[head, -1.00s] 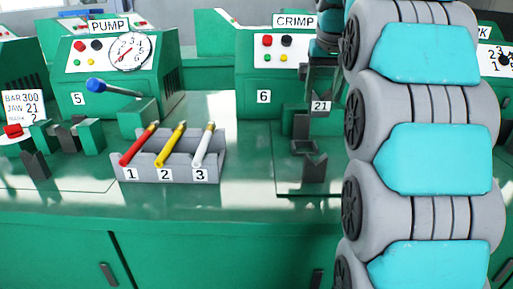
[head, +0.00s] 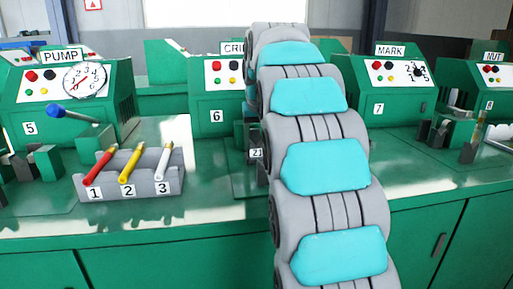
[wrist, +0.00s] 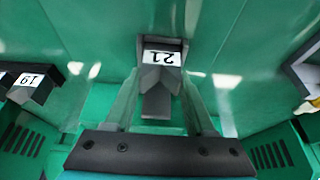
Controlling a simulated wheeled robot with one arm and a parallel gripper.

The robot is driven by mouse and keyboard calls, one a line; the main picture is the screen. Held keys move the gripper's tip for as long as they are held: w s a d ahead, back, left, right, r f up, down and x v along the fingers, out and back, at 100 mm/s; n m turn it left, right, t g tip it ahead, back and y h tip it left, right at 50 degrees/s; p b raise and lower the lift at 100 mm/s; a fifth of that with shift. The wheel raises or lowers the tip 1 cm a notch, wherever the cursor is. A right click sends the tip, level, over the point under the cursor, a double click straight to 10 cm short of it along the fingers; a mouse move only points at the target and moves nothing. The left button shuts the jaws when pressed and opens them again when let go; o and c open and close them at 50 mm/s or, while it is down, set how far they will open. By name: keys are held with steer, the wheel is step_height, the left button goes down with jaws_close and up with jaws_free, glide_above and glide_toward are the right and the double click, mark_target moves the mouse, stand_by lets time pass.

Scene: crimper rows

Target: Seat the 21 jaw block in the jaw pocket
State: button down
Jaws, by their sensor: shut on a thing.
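The 21 jaw block (wrist: 160,58) is a dark block with a white 21 label, between my gripper's fingers (wrist: 161,78) in the wrist view. My gripper is shut on it. In the head view only its label (head: 256,153) peeks out left of my arm, low in front of the CRIMP machine (head: 216,105). A dark grey notched part shows against the label in the wrist view. The jaw pocket is mostly hidden behind my arm, and I cannot tell whether the block is inside it.
A grey rack (head: 135,183) with red, yellow and white handles stands left of my arm. The PUMP machine (head: 65,95) is further left, the MARK machine (head: 392,90) to the right. A block labelled 19 (wrist: 32,82) lies left in the wrist view. The bench front between rack and arm is clear.

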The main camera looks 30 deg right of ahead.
steer(key=shift+f, duration=0.1)
steer(key=shift+c, duration=1.2)
jaws_free()
steer(key=p+v, duration=0.1)
steer(key=v, duration=1.1)
